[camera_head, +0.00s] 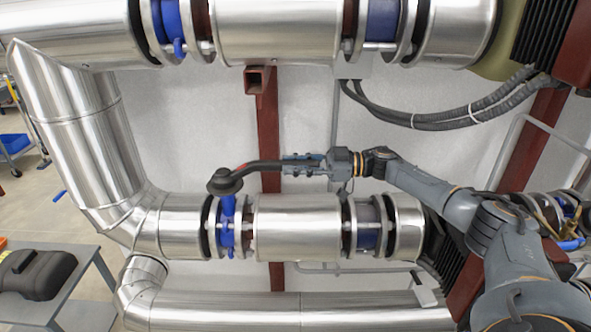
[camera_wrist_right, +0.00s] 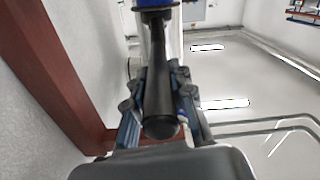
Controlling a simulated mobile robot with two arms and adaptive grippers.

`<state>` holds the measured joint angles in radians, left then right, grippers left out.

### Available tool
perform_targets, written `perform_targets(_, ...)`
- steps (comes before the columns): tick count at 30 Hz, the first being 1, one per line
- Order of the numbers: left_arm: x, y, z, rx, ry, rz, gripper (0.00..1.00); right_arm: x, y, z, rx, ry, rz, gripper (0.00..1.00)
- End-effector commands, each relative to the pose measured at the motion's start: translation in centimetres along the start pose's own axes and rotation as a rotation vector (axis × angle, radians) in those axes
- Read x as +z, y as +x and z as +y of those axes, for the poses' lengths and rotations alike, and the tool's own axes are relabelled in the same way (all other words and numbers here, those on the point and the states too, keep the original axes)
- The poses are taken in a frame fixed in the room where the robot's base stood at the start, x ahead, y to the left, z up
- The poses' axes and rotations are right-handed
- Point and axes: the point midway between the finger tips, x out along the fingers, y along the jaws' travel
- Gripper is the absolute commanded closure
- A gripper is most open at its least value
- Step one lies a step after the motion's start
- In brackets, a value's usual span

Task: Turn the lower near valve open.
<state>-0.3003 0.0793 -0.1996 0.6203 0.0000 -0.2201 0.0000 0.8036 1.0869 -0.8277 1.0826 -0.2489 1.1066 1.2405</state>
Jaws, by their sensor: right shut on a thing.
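The lower valve has a blue body (camera_head: 228,232) set in the lower silver pipe. Its black round hub (camera_head: 225,181) sits above the body, and a dark lever (camera_head: 262,165) with a reddish stretch runs right from it, along the pipe. My right gripper (camera_head: 304,165) comes from the right and is shut on the lever near its free end. In the right wrist view the black lever (camera_wrist_right: 158,75) lies between the fingers of the gripper (camera_wrist_right: 160,108), its rounded end towards the camera. My left gripper is not in view.
An upper silver pipe (camera_head: 275,30) with blue fittings crosses the top. A red-brown post (camera_head: 268,135) stands behind the lever. Dark hoses (camera_head: 440,122) hang at upper right. A grey table (camera_head: 85,285) with a black case (camera_head: 35,272) is at lower left.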

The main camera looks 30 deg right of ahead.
Motion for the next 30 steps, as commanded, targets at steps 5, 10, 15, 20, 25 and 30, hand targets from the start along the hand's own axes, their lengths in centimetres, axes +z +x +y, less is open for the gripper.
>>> perform_targets(5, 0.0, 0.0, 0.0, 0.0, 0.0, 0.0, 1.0, -0.2, 0.0, 0.3, 0.005, -0.003, 0.004, 1.0)
perform_targets(10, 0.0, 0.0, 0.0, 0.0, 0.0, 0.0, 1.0, -0.2, 0.0, 0.3, 0.005, -0.003, 0.005, 1.0)
perform_targets(15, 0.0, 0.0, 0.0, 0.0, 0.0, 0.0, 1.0, -0.2, 0.0, 0.3, 0.005, -0.003, 0.005, 0.57)
perform_targets(20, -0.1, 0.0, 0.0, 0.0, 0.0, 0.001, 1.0, -0.1, 0.0, 0.2, 0.002, -0.002, 0.003, 0.54)
perform_targets(25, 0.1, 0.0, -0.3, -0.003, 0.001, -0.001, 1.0, -0.1, -0.1, 0.1, 0.0, -0.001, 0.002, 0.54)
perform_targets(30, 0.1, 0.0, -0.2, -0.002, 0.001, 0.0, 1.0, 0.0, -1.9, 0.2, 0.002, 0.0, 0.0, 0.54)
